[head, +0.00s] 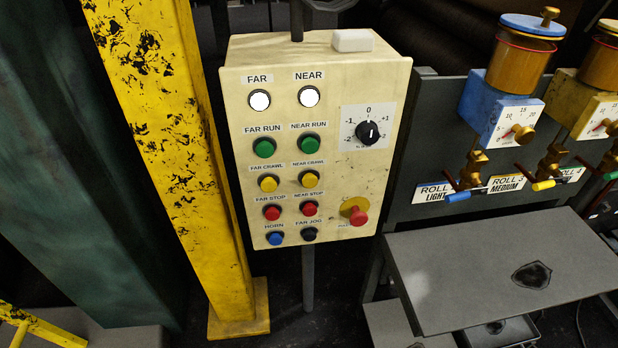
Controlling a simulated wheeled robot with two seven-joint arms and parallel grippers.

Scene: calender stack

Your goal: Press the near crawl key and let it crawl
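The cream control box (325,95) stands on a post in the middle of the head view. The near crawl key (310,179) is a yellow button in its right column, under the label NEAR CRAWL. The far crawl key (268,184) is the yellow button to its left. The green near run key (308,145) is above it and the red near stop key (309,209) below it. The NEAR lamp (309,97) and the FAR lamp (260,100) both look white. Neither of my grippers is in view, and nothing covers the keys.
A red mushroom button (358,216) and a black rotary knob (368,132) sit right of the keys. A yellow scuffed column (165,120) stands close left of the box. Oilers (500,105) and a grey shelf (450,270) are at right. Space before the box looks clear.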

